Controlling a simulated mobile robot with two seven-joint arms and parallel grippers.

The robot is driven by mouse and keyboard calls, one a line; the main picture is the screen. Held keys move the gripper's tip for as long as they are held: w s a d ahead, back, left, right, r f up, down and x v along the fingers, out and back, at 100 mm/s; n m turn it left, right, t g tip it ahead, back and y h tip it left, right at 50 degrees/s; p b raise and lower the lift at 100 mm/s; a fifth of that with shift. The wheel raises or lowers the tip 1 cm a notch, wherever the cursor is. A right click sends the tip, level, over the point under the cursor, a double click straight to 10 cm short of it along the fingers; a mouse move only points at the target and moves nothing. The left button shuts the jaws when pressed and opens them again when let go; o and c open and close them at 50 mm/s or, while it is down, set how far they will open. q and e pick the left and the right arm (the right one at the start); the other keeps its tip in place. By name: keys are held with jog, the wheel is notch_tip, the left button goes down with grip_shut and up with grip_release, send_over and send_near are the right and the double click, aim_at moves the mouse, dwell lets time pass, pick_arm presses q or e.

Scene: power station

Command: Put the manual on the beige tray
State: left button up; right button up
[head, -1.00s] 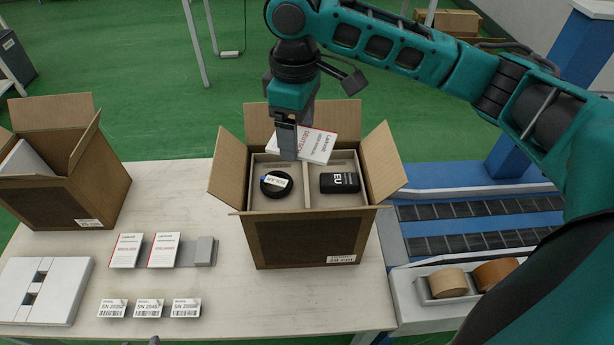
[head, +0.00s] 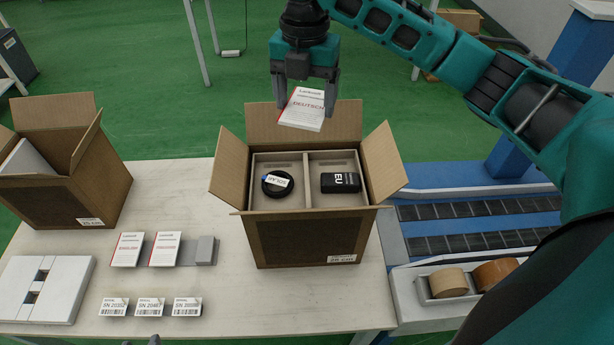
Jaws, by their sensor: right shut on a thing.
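The manual (head: 303,111) is a white booklet with red lettering that reads "DEUTSCH". My right gripper (head: 306,98) is shut on it, one finger at each side edge, and holds it tilted above the back flap of the open cardboard box. Inside that box is a beige tray (head: 307,190) with two compartments. Its left compartment holds a round black object (head: 276,184) with a label, and its right one a black item marked "EU" (head: 340,182). The manual is clear of the tray.
The box's flaps (head: 383,165) stand open around the tray. Two more manuals (head: 127,249) (head: 164,248) lie on the table (head: 230,300) at left, above several serial labels (head: 149,307). Another open box (head: 70,190) stands at the left. A conveyor (head: 480,210) runs at right.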

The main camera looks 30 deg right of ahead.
aim_at(307, 181)
jog(key=n, duration=0.3)
jog(key=shift+w+d+r+n, duration=0.25)
jog(key=shift+d+r+n, duration=0.05)
jog(key=shift+f, duration=0.25)
notch_tip(307, 181, down, 20)
jog(key=shift+r, duration=0.25)
jog(key=shift+f, duration=0.2)
jog(key=o, duration=1)
jog(key=shift+r, duration=0.15)
